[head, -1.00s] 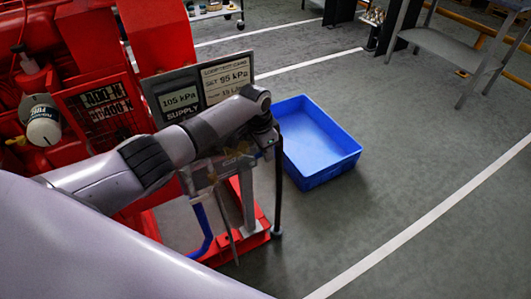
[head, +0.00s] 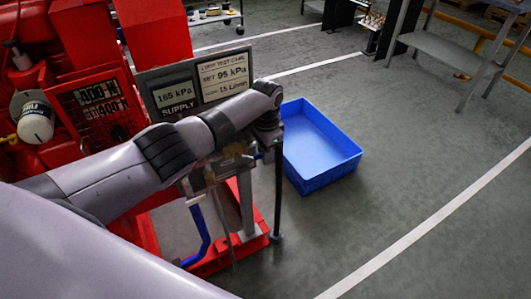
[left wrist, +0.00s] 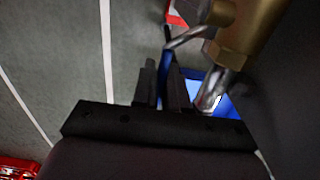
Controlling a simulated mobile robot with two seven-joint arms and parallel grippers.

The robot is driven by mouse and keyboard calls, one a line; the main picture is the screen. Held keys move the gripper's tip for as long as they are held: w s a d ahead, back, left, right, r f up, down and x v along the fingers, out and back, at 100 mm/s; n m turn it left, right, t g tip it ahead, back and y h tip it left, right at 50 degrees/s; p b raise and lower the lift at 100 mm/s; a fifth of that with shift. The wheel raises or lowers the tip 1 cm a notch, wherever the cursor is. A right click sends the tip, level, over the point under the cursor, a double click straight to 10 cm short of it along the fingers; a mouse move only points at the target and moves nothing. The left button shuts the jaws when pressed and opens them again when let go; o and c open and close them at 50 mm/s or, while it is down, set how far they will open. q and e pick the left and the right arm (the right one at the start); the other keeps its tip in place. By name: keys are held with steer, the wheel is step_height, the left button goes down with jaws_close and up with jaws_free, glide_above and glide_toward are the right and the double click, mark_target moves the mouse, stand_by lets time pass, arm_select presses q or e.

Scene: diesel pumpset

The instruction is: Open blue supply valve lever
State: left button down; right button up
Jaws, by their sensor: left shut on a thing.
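The blue supply valve lever (left wrist: 165,60) is a narrow blue bar between the two black fingers of my left gripper (left wrist: 163,75) in the left wrist view. The fingers are shut on it. A brass valve body (left wrist: 238,35) with a shiny metal fitting is just right of the fingers. In the head view my left arm reaches across the red pumpset to the valve pipework, and its wrist hides most of the lever. The supply display (head: 177,97) reads 165 kPa. My right gripper is not in view.
A card beside the display reads SET 95 kPa (head: 224,75). A blue pipe (head: 201,235) runs down to the red base frame. An empty blue crate (head: 320,145) stands on the floor to the right. A grey shelf (head: 450,45) is at the back right. The floor at right is clear.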

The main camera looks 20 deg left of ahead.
arm_select(q)
steer(key=c, duration=1.2)
jaws_free()
steer(key=shift+f, duration=0.1)
steer(key=shift+c, duration=0.2)
steer(key=shift+r, duration=0.2)
step_height(320, 180, up, 7)
steer(key=shift+f+p, duration=0.1)
steer(key=shift+p, duration=0.8)
